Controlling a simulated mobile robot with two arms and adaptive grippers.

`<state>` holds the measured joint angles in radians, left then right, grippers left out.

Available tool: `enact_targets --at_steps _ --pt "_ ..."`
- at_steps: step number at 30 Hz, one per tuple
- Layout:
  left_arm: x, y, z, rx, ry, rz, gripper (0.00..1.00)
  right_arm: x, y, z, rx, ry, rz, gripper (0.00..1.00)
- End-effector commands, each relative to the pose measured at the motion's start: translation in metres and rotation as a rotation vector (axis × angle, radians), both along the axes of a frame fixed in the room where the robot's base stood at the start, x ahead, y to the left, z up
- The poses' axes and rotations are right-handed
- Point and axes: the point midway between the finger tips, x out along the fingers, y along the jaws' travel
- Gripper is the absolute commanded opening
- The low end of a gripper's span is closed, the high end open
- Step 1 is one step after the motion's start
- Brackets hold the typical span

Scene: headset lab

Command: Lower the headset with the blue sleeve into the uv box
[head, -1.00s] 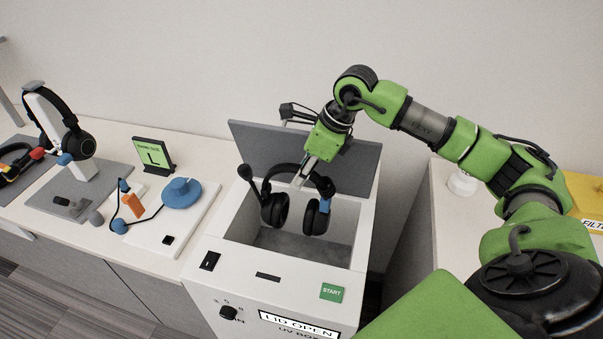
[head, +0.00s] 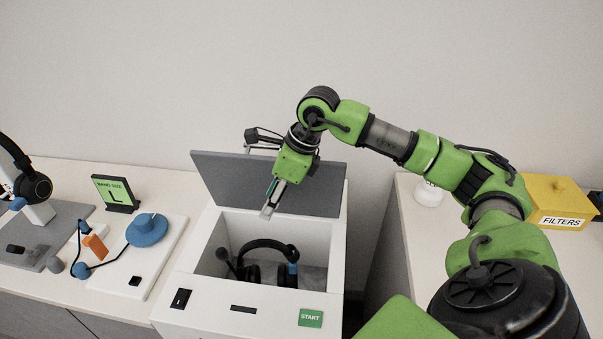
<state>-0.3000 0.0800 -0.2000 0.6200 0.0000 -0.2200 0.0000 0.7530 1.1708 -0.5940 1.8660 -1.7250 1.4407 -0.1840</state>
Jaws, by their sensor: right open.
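The headset with the blue sleeve (head: 265,244) is inside the open uv box (head: 334,252), its black band up and its ear cups low in the cavity. The blue sleeve shows at its right side, and its microphone boom is at the left. The grey lid (head: 225,180) of the box stands open behind the cavity. My right gripper (head: 268,212) is open and empty above the headset, apart from its band. My left gripper is out of view.
A green START button (head: 311,318) is on the box front. To the left are a white board (head: 157,267) with a blue disc (head: 147,229), a band size sign (head: 115,193) and another headset on a stand (head: 38,212). A yellow FILTERS box (head: 553,203) stands at right.

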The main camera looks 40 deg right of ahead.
Motion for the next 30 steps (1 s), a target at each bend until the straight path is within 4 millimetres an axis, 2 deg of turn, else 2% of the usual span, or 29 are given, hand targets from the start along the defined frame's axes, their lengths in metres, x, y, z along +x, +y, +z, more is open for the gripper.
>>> enact_targets --at_steps 6,15,24,30 --pt "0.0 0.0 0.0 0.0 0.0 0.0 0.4 -0.028 -0.024 -0.004 -0.007 0.009 -0.003 0.4" --pt "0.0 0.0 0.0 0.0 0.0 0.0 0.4 -0.058 -0.049 -0.004 -0.006 0.01 -0.001 0.4" --pt "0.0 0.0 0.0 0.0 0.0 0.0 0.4 -0.08 -0.067 -0.003 -0.004 0.008 0.002 0.4" --pt "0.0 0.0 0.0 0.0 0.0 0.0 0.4 -0.088 -0.074 -0.002 -0.003 0.006 0.002 0.4"
